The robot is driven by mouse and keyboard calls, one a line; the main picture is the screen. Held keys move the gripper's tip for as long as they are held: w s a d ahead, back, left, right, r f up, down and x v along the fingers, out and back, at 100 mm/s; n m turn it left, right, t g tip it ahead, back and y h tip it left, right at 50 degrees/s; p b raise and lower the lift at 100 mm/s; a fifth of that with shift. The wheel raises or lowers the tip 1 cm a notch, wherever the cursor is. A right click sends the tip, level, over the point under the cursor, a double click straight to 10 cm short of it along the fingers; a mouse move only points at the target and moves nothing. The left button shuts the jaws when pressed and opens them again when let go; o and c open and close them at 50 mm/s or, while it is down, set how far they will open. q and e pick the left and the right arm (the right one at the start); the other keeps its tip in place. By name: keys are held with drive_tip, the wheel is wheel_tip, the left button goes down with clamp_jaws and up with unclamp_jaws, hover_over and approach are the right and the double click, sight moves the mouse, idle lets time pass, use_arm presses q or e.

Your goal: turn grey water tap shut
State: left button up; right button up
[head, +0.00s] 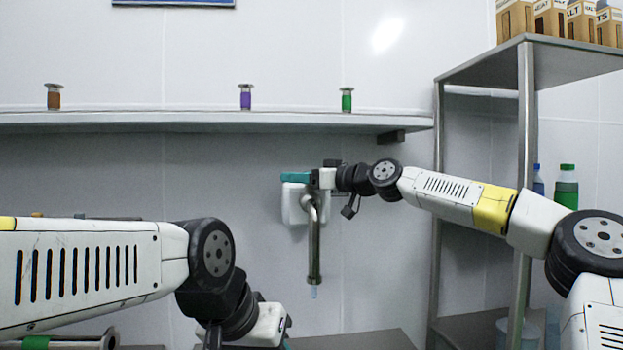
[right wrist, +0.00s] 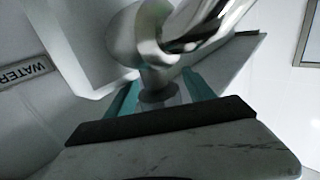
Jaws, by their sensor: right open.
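The grey water tap (head: 314,245) hangs from the wall in the head view, its metal spout pointing down. A short bluish bit of water shows at the spout's end. In the right wrist view the shiny tap (right wrist: 205,25) curves away at the top, with a grey round stub (right wrist: 160,95) below it. My right gripper (head: 295,177) is at the top of the tap. Its teal fingers (right wrist: 158,92) are open, one on each side of the stub; contact is unclear. My left gripper (head: 286,343) is low in the head view, its fingers mostly cut off.
A white box (head: 291,212) is on the wall behind the tap, and a WATER label (right wrist: 25,75) shows beside it. A wall shelf (head: 190,122) with small coloured spools runs above. A metal rack (head: 527,120) with cartons and bottles stands at the right.

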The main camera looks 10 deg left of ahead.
clamp_jaws()
drive_tip(key=shift+m+t+h, duration=0.4)
drive_tip(key=shift+t, duration=0.3)
drive_tip(key=shift+w+d+r+m+t+h, duration=0.1)
drive_tip(key=shift+w+d+m+t+h, duration=0.1)
drive_tip(key=shift+m+t+h, duration=0.55)
drive_tip(key=shift+w+d+m+t+h, duration=0.15)
drive_tip(key=shift+m+t+h, duration=0.4)
drive_tip(key=shift+m+t, duration=0.3)
drive_tip(key=shift+m+t+h, duration=0.5)
drive_tip(key=shift+t+h, duration=0.2)
drive_tip(key=shift+h, duration=0.1)
drive_tip(key=shift+w+d+m+t+h, duration=0.25)
drive_tip(key=shift+m+t+h, duration=0.25)
drive_tip(key=shift+m+h, duration=0.15)
unclamp_jaws()
